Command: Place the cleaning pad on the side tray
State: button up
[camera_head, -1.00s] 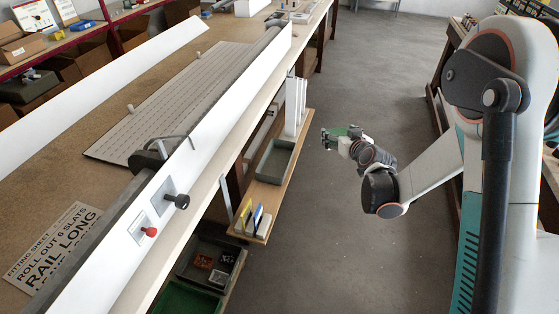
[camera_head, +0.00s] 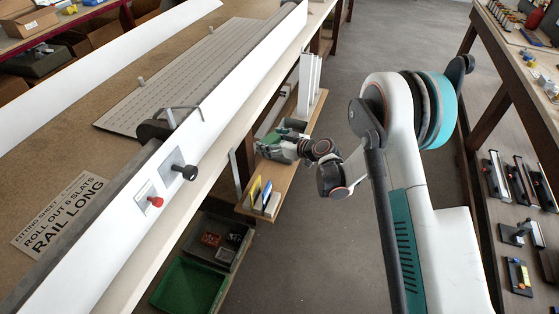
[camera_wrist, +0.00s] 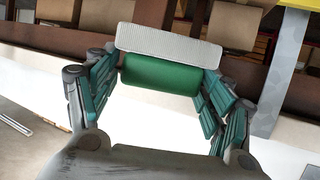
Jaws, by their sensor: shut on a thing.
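My gripper (camera_head: 284,147) is over the narrow wooden side shelf, at the grey-green tray (camera_head: 294,123) on it. The gripper and wrist hide much of this tray. In the wrist view my gripper (camera_wrist: 163,72) is shut on the cleaning pad (camera_wrist: 160,76), a green block with a white ribbed face. The pad sits crosswise between the teal fingers. In the head view the pad is too small and covered to make out clearly. I cannot tell whether it touches the tray.
On the wooden shelf (camera_head: 283,182), upright yellow, blue and white pieces (camera_head: 262,195) stand nearer, and tall white profiles (camera_head: 308,85) stand farther back. The workbench with a long white rail (camera_head: 225,105) is to the left. Green and grey bins (camera_head: 190,286) lie below. Floor is open to the right.

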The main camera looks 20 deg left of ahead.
notch_tip(320, 180, down, 17)
jog(key=b, duration=0.5)
jog(key=shift+r, duration=0.1)
jog(key=shift+f, duration=0.2)
jog(key=o, duration=1.1)
jog(key=shift+c, duration=0.2)
